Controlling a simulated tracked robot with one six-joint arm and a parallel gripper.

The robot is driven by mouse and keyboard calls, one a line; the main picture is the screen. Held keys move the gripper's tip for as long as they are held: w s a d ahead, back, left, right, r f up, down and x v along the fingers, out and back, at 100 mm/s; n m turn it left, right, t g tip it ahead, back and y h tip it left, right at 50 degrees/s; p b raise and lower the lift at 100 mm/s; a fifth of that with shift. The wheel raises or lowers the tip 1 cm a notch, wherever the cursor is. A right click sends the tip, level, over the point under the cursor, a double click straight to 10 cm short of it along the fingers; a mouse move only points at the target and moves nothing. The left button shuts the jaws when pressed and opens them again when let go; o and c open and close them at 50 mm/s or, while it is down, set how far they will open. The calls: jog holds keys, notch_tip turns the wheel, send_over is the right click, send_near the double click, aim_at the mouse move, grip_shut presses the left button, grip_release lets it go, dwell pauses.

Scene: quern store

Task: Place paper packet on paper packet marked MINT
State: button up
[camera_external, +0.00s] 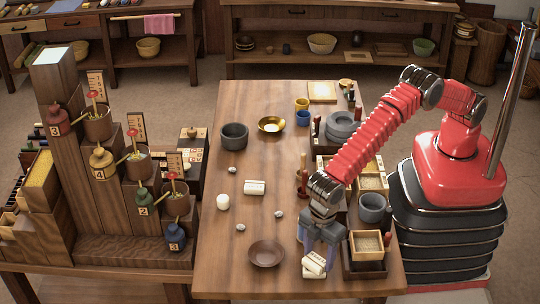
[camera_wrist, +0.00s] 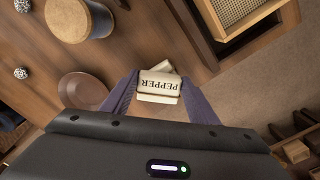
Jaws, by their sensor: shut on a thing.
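My gripper (camera_external: 318,250) is low over the front of the wooden table, its fingers shut on a pale paper packet. In the wrist view, this packet (camera_wrist: 160,82) reads PEPPER, upside down, and sits between the fingertips. A second pale packet (camera_wrist: 166,67) shows partly behind it at an angle, mostly covered. In the external view, the pale packets (camera_external: 314,263) overlap near the table's front edge; I cannot tell whether they touch. Another pale packet (camera_external: 254,187) lies mid-table, apart from my gripper. No MINT marking is readable.
A brown bowl (camera_external: 266,253) stands left of my gripper. A wooden tray (camera_external: 367,245) with raised sides is close on the right, with a grey mortar (camera_external: 373,208) behind it. Small pebbles (camera_external: 278,214) lie on the table. Mid-table is mostly clear.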

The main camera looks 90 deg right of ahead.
aim_at(319, 257)
jog(key=o, duration=1)
jog(key=shift+f, duration=0.1)
jog(key=shift+o, duration=0.2)
notch_tip(319, 257, up, 12)
dwell(0.7)
